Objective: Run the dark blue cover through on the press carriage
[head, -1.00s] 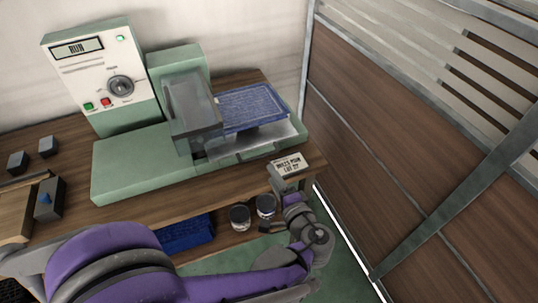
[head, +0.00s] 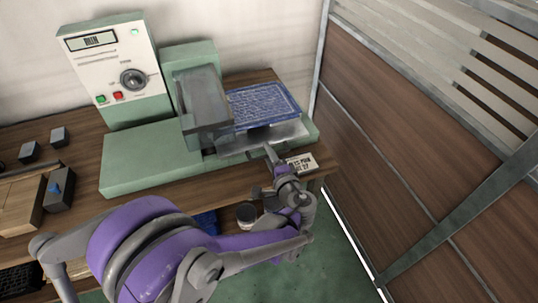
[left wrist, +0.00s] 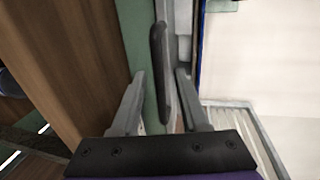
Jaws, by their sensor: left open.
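The dark blue cover (head: 263,105) lies flat with pale markings on the press carriage (head: 262,138), right of the grey press head (head: 203,105). My left gripper (head: 270,152) is at the carriage's front edge, below the cover in the head view. In the left wrist view its two fingers (left wrist: 160,80) are apart, with a dark bar-shaped handle (left wrist: 157,60) showing between them. I cannot tell whether either finger touches the handle. The cover's edge shows there as a thin blue line (left wrist: 199,45). My right gripper is in neither view.
The green press (head: 150,158) has a control panel (head: 110,62) with a display, knob and buttons. A label plate (head: 300,163) is beside my left gripper. A jar (head: 246,215) is below the bench edge. Small blocks are at left; a brown panel wall (head: 410,120) is at right.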

